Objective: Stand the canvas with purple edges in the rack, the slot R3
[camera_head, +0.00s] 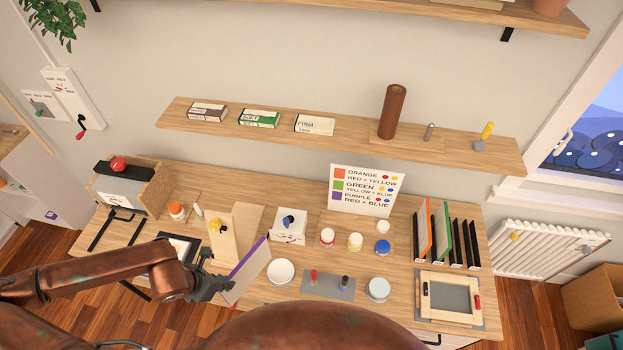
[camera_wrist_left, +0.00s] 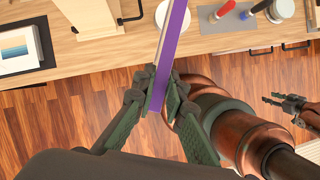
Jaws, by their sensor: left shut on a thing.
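The canvas with purple edges (camera_head: 247,270) is held upright and tilted at the front edge of the desk, left of centre. My left gripper (camera_head: 226,287) is shut on its lower edge; in the left wrist view the purple edge (camera_wrist_left: 174,45) runs up from between the fingertips (camera_wrist_left: 163,97). The rack (camera_head: 472,266) stands at the desk's right with black dividers. An orange-edged panel (camera_head: 425,228) and a green-edged panel (camera_head: 446,235) stand in its left part; the gaps at its right look empty. Slot labels are not readable. My right gripper (camera_wrist_left: 283,104) shows small in the left wrist view, away from the canvas.
A framed tray (camera_head: 450,298) sits before the rack. A shelf (camera_head: 350,138) hangs above.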

